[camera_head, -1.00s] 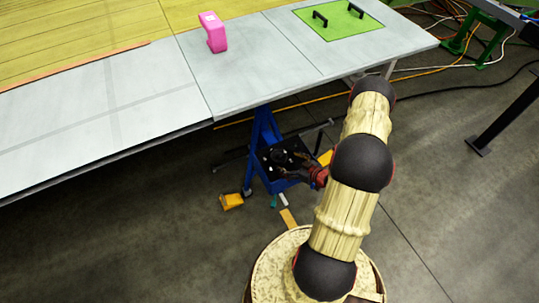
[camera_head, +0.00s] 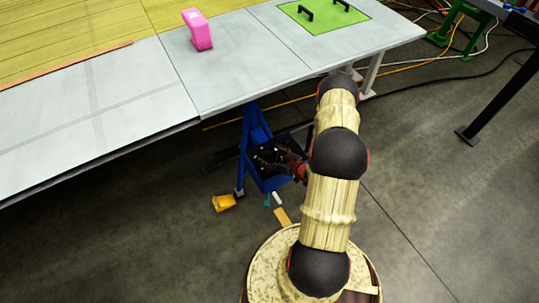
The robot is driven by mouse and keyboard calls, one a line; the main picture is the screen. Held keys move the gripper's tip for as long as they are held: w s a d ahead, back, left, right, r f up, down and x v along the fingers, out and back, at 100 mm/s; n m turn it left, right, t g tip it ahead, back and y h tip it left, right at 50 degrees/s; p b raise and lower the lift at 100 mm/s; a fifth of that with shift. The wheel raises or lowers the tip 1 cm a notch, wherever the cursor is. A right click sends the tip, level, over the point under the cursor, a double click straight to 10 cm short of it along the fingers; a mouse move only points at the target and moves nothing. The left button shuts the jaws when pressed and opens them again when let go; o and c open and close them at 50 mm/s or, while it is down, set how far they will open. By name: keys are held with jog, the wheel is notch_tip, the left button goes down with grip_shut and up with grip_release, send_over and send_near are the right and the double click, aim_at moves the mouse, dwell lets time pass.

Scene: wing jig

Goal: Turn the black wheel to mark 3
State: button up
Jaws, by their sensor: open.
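A blue stand (camera_head: 253,127) stands below the near edge of the table, with a dark panel on it. The black wheel (camera_head: 266,155) is on this panel; it is small and dark, and its marks cannot be read. My gripper (camera_head: 279,158) comes in from the right and is open, over or beside the wheel. It covers part of the wheel, and I cannot tell whether the fingers touch it or are around it. The red wrist part (camera_head: 299,172) shows just right of the gripper.
The grey table (camera_head: 235,75) fills the upper left, its edge just above the stand. A pink object (camera_head: 199,30) and a green plate (camera_head: 325,15) with black handles lie on it. An orange-yellow block (camera_head: 223,203) lies on the floor. Cables run at the upper right.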

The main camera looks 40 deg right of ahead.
jog(key=c, duration=1.2)
jog(key=shift+o, duration=0.2)
